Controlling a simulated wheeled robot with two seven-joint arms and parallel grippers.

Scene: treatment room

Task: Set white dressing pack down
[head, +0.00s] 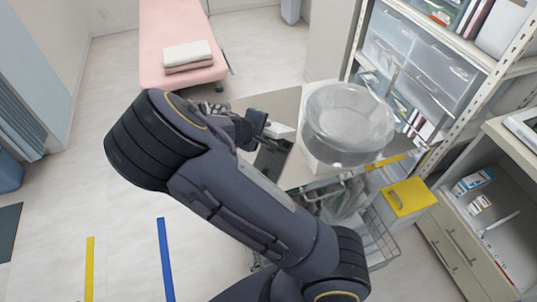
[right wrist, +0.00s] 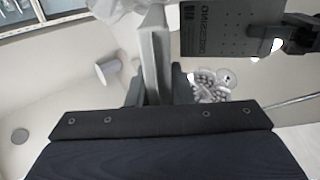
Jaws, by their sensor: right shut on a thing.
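My right gripper (head: 262,130) is at the middle of the head view, beyond my bent right arm, over the trolley's near left part. It is shut on a small white thing, apparently the white dressing pack (head: 281,130), of which only a pale part shows. The arm and gripper hide the rest. I cannot tell whether the pack touches the surface below. In the right wrist view the pack cannot be made out clearly. My left gripper is not in view.
A clear bowl (head: 348,122) stands on the trolley just right of my gripper. A yellow box (head: 408,198) is beside the wire basket (head: 378,242). Shelves with drawers (head: 420,70) stand at the right. A pink couch (head: 180,32) with folded towels (head: 188,54) is behind. Floor at left is mostly clear.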

